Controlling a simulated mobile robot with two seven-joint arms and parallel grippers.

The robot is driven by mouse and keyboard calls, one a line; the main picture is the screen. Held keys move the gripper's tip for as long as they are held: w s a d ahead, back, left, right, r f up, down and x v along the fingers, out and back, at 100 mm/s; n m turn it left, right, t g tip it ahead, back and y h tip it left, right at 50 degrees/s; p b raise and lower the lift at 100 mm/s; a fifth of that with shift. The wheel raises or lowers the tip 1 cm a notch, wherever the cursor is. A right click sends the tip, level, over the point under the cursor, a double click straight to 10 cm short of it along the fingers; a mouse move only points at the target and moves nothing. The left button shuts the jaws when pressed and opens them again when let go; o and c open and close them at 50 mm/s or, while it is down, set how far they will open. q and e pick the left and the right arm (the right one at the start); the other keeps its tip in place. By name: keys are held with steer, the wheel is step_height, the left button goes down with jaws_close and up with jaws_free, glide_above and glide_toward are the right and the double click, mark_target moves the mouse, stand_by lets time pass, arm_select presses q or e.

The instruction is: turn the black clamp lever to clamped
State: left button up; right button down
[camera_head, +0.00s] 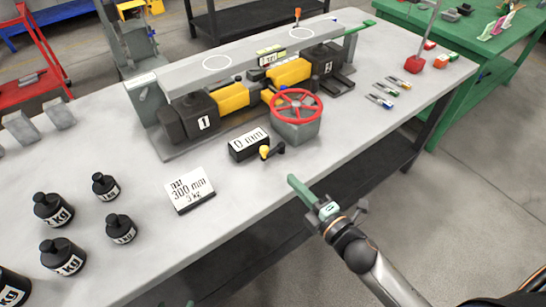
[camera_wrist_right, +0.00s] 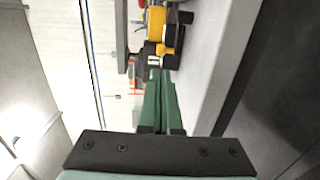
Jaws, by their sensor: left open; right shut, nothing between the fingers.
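Only a small green tip of my left gripper (camera_head: 190,303) shows at the bottom edge; the rest is out of frame.
The jack rig with yellow parts (camera_head: 233,96) stands behind the lever. A white "300 mm 3 kg" sign (camera_head: 190,190) and several black weights (camera_head: 62,257) are on the left. The grey bench (camera_head: 150,170) is bare between sign and rig.

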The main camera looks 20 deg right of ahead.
mark_target(264, 151)
steer(key=x, duration=0.9)
steer(key=shift+w+a, duration=0.15)
steer(key=shift+w, duration=0.2)
steer(key=shift+w+a+m+h+b, duration=0.25)
steer(key=shift+w+m+h+b, duration=0.05)
steer(key=shift+w+h, duration=0.15)
steer(key=shift+w+a, duration=0.1)
steer(key=shift+a+r+t, duration=0.1)
steer(key=shift+r+t, duration=0.15)
steer(key=shift+t, duration=0.05)
